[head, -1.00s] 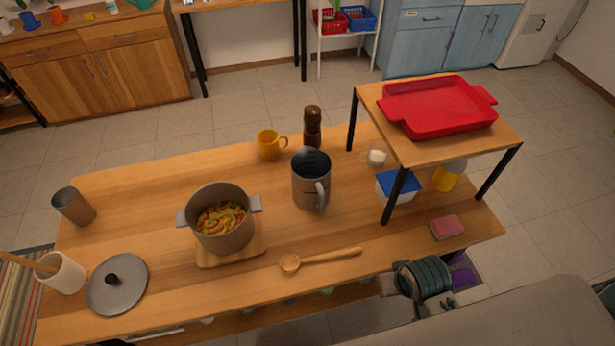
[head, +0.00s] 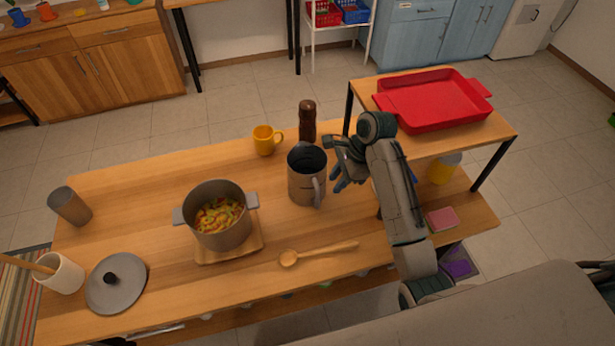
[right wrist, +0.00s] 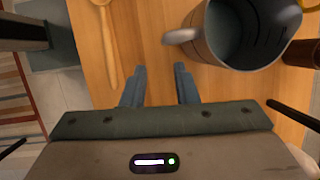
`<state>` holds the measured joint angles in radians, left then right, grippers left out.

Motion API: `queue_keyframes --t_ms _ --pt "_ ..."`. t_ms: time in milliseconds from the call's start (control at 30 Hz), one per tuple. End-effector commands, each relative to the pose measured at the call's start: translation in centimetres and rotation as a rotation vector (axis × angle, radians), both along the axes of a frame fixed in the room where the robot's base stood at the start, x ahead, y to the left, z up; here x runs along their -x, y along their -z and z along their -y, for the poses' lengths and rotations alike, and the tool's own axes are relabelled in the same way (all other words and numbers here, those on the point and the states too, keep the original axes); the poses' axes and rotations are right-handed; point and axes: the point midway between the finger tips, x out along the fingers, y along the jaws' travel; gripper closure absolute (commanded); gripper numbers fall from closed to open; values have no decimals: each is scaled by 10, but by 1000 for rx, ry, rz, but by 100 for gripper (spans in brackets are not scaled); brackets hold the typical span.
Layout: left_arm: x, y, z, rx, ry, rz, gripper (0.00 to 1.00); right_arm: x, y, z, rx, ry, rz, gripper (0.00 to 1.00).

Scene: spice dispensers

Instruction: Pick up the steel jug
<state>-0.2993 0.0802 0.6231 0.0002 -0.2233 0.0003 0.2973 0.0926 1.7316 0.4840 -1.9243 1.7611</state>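The steel jug (head: 306,181) stands upright on the wooden table, with its handle toward the front right in the head view. In the right wrist view the jug (right wrist: 250,35) is at the top right, its handle (right wrist: 181,36) pointing left. My right gripper (head: 338,184) is beside the jug on its right in the head view. In the right wrist view my right gripper (right wrist: 160,75) has its two fingers apart with bare table between them. The handle lies beyond the fingertips, not between them. My left gripper is not in view.
A pot of food (head: 218,217) stands left of the jug, and a wooden spoon (head: 318,253) lies in front. A yellow mug (head: 265,141) and a pepper mill (head: 307,122) stand behind. A raised shelf with a red dish (head: 432,100) is close on the right.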

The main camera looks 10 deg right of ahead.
Motion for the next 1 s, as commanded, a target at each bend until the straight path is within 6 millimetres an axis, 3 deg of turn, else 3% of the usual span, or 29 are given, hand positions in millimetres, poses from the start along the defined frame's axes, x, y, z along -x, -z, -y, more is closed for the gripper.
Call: queue_keyframes --t_ms 100,200,500,633,867,1000 --pt "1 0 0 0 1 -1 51 -13 -14 -4 -27 72 -44 73" --pt "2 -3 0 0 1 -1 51 -16 -13 -7 -36 94 -61 73" --pt "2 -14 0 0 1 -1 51 -18 27 -24 -36 96 -62 73" --pt "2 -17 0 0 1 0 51 -18 35 -27 -35 96 -61 73" --pt "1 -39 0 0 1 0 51 -18 60 -39 -35 96 -64 73" --pt "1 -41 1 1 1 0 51 -19 78 -45 -34 96 -61 73"
